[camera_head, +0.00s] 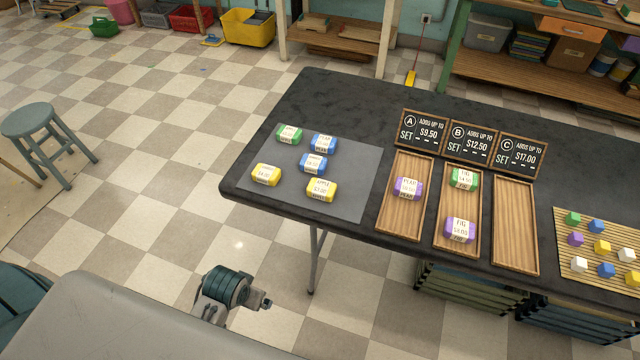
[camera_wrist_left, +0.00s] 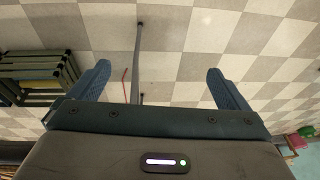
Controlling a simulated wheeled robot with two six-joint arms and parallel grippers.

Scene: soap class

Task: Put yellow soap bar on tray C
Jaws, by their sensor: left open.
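Two yellow soap bars lie on the grey mat (camera_head: 360,185): one yellow bar (camera_head: 266,175) at its front left, the other yellow bar (camera_head: 322,190) nearer the middle of its front edge. Tray C (camera_head: 515,225) is an empty wooden tray behind which stands the sign for C (camera_head: 518,156). My left gripper shows in the left wrist view (camera_wrist_left: 158,72), its two blue fingers wide apart with nothing between them, over the floor. In the head view a piece of my arm (camera_head: 228,285) is low, in front of the table and away from the soaps. My right gripper is out of view.
A green bar (camera_head: 289,134) and two blue bars (camera_head: 324,143) (camera_head: 313,163) share the mat. Tray A (camera_head: 393,224) holds a purple bar; tray B (camera_head: 443,240) holds a green and a purple bar. A slatted board (camera_head: 574,246) with coloured cubes lies right of tray C.

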